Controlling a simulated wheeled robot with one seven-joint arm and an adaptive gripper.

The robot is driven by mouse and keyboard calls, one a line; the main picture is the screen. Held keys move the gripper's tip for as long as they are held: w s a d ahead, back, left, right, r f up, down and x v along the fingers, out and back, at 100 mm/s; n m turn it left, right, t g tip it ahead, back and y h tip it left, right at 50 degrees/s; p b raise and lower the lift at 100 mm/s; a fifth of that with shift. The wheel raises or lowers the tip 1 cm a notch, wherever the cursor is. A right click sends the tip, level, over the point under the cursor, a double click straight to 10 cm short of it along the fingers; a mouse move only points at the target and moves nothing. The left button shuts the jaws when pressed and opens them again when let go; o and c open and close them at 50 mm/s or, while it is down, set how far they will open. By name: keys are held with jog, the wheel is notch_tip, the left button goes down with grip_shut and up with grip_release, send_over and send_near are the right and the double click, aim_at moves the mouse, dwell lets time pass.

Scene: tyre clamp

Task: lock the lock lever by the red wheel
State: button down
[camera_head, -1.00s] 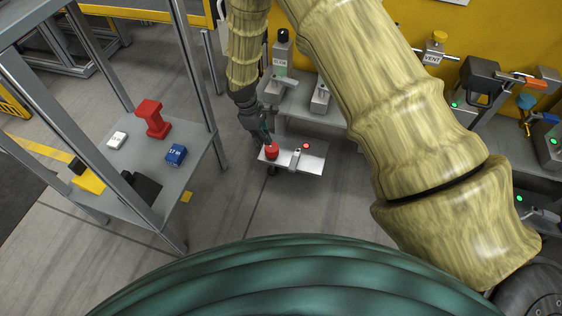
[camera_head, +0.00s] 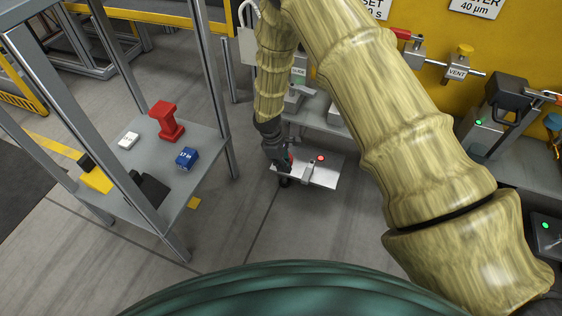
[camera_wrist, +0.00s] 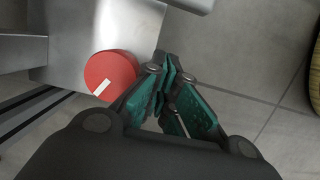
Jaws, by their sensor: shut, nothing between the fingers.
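The red wheel (camera_wrist: 110,72) is a round red disc with a white mark, on a grey metal plate (camera_wrist: 130,30) in the wrist view. In the head view my gripper (camera_head: 285,168) hides most of the wheel. My gripper (camera_wrist: 165,78) is shut and empty, its teal-padded fingers close beside the wheel's right side; I cannot tell whether they touch it. A small metal lever (camera_head: 307,172), apparently the lock lever, sits on the plate right of my gripper. A red lamp (camera_head: 319,158) glows beside it.
A grey table (camera_head: 205,150) at left holds a red part (camera_head: 167,120), a blue block (camera_head: 187,157) and a white block (camera_head: 128,140). Metal posts rise around it. A bench with VENT valve (camera_head: 457,72) and green-lit fixtures stands right. Floor before the plate is clear.

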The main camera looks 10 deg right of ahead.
aim_at(308, 174)
jog(key=s+d, duration=0.1)
jog(key=s+d+b, duration=0.1)
jog(key=d, duration=0.1)
jog(key=shift+s+d+b, duration=0.15)
jog(key=shift+d+b, duration=0.05)
jog(key=shift+b, duration=0.1)
jog(key=shift+d, duration=0.1)
